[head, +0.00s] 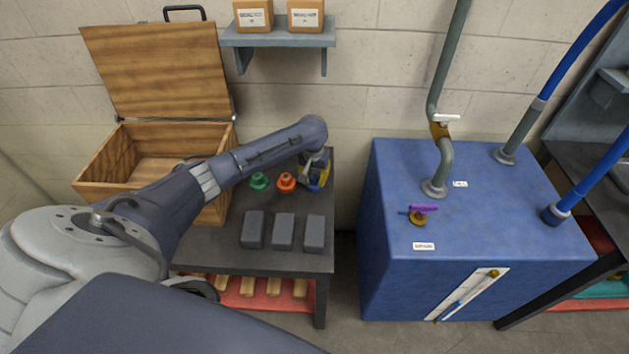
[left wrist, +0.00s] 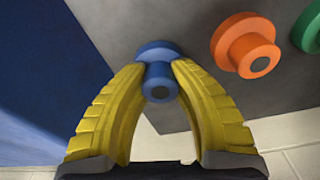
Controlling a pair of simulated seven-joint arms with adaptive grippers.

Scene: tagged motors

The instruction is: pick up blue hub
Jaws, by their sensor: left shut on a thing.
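The blue hub (left wrist: 158,80) is between the yellow fingertips of my left gripper (left wrist: 160,72) in the left wrist view. The fingers touch it on both sides and are shut on it. In the head view my left gripper (head: 316,172) is over the back right corner of the dark table, and the hub there is mostly hidden by the gripper. An orange hub (head: 286,182) stands just left of the gripper, and a green hub (head: 259,181) is left of that. My right gripper is not in view.
Three grey blocks (head: 283,231) stand at the front of the dark table (head: 290,262). An open wooden box (head: 150,165) is at the left. A large blue tank (head: 480,210) with pipes stands to the right, across a gap. A shelf (head: 280,36) hangs above.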

